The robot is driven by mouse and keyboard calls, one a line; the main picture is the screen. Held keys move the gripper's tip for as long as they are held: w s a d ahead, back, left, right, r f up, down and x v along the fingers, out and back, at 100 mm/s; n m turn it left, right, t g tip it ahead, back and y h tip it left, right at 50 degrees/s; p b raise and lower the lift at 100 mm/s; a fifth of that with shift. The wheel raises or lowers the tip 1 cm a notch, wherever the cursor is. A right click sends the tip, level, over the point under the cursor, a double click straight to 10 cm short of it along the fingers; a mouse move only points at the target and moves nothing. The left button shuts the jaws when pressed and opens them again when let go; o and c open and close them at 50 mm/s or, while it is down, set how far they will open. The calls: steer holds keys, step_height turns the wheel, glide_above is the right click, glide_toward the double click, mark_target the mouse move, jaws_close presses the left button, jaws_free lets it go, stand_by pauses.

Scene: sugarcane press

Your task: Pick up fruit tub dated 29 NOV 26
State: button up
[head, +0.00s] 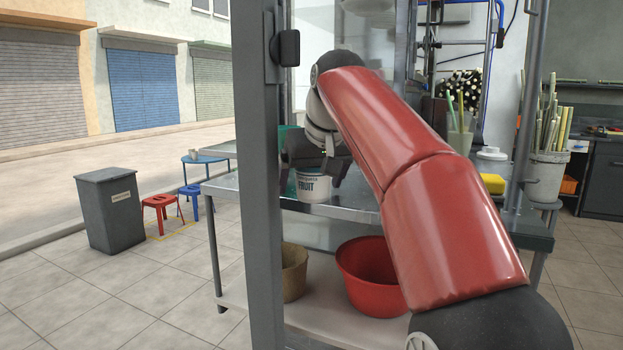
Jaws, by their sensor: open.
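A white tub (313,188) with a dark "FRUIT" label stands on the metal counter (345,212) in the head view. Its top is partly hidden by my gripper, and no date can be read on it. My gripper (313,176) is pointed down over the tub, with a dark finger at each side of it. The jaws are open; I cannot tell whether either finger touches the tub.
A grey post (258,180) rises in front, left of my gripper. A green item (288,140) is partly hidden behind my gripper. A red basin (366,275) and a tan bucket (293,270) sit on the lower shelf. A cup of canes (459,138) stands right.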

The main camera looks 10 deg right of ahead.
steer(key=p+v, duration=0.2)
steer(key=v, duration=0.6)
steer(key=shift+w, duration=0.1)
steer(key=shift+f, duration=0.1)
